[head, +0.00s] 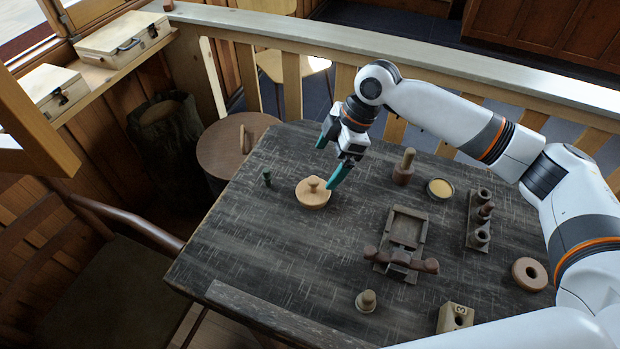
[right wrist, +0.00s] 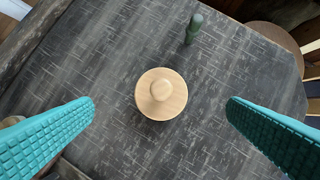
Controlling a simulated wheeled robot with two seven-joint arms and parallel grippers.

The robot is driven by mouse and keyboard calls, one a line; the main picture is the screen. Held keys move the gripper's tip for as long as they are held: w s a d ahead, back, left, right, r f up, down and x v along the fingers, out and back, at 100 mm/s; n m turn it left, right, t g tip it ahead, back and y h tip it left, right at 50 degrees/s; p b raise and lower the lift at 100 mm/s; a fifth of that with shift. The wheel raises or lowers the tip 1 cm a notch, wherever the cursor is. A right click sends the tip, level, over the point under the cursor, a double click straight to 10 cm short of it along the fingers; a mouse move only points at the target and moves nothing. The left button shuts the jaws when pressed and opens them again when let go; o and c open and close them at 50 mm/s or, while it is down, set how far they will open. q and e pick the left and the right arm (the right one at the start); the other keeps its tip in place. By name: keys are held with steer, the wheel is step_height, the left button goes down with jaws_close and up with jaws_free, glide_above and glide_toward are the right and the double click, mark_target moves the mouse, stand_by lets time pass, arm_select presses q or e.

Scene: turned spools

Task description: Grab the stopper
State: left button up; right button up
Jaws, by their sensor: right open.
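A round pale wooden piece with a knob on top (head: 313,194) lies on the dark table near its left part. It also shows in the right wrist view (right wrist: 161,94), centred between the teal fingers. My right gripper (head: 331,161) is open and empty above and beside it, with its fingers apart on either side. A small dark green peg (head: 267,178) stands to the left of the round piece, and also shows in the right wrist view (right wrist: 194,28). A pale wooden knobbed plug (head: 367,301) stands near the front. I cannot tell which piece is called the stopper. My left gripper is not in view.
A brown peg piece (head: 404,166), a shallow dish (head: 440,189) and a peg holder (head: 474,225) stand to the right. A dark tray (head: 409,229) has a turned spool piece at its front. A ring (head: 529,274) and numbered block (head: 455,318) are right and front.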

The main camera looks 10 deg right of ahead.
mark_target(314, 190)
steer(key=x, duration=0.4)
steer(key=shift+s+p, duration=0.3)
steer(key=shift+w+a+f, duration=0.2)
steer(key=shift+f, duration=0.35)
steer(key=x, duration=0.2)
steer(key=p+x, duration=0.1)
steer(key=x, duration=0.1)
steer(key=shift+w+d+f, duration=0.15)
steer(key=shift+w+f, duration=0.05)
steer(key=shift+f, duration=0.3)
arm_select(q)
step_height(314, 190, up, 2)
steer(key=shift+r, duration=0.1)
arm_select(e)
steer(key=c, duration=1.1)
